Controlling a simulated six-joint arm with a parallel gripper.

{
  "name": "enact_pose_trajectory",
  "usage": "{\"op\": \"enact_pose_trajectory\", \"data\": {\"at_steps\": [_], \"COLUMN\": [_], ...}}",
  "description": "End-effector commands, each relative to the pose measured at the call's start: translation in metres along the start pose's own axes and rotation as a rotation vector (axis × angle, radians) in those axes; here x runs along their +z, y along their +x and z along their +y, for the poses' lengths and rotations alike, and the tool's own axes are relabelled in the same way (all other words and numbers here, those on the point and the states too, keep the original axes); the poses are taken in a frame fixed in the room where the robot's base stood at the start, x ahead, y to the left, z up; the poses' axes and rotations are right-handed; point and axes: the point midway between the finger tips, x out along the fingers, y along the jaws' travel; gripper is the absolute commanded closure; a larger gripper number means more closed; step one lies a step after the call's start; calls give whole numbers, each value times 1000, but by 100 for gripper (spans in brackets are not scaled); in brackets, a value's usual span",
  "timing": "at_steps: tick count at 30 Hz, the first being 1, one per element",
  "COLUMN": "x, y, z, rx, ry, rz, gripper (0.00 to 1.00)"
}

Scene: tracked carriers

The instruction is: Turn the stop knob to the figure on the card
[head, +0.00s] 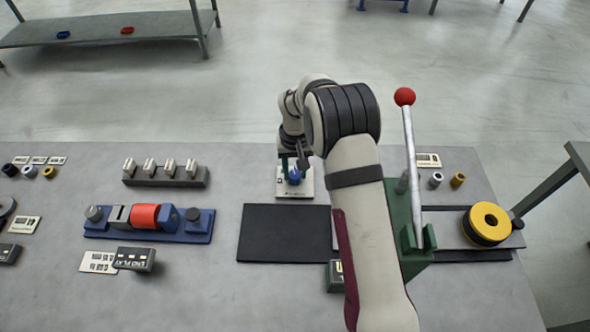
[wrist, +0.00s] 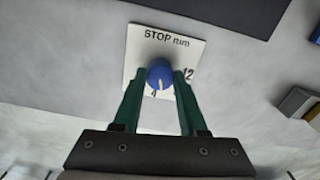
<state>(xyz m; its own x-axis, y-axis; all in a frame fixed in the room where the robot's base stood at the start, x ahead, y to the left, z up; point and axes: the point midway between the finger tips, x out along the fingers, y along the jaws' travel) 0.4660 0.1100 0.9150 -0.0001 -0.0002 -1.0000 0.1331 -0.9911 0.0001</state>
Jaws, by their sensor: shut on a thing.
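The stop knob (wrist: 160,74) is blue with a pale pointer line. It sits on a white plate (wrist: 136,51) lettered "STOP mm", with a "12" at its right side in the wrist view. The pointer line points down, toward a figure partly hidden by the knob and fingers. My gripper (wrist: 159,77) is shut on the knob, one green finger on each side. In the head view the knob (head: 294,177) and its plate (head: 295,193) are at the back of the table, below my gripper (head: 292,168). Cards (head: 429,160) stand on the table; I cannot read their figures.
A green lever stand (head: 401,225) with a red-topped lever (head: 404,97) stands right of my arm. A black mat (head: 284,233) lies in front of the knob plate. A blue fixture with a red roller (head: 145,216) and a grey block rack (head: 166,177) are at left.

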Motion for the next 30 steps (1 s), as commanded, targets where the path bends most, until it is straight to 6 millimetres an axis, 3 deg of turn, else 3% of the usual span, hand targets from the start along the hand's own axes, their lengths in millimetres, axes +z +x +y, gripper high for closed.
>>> {"op": "enact_pose_trajectory", "data": {"at_steps": [15,30], "x": [0,0], "y": [-1,-1], "z": [0,0], "rx": [0,0], "ry": [-358,-457], "rz": [0,0], "gripper": [100,100]}}
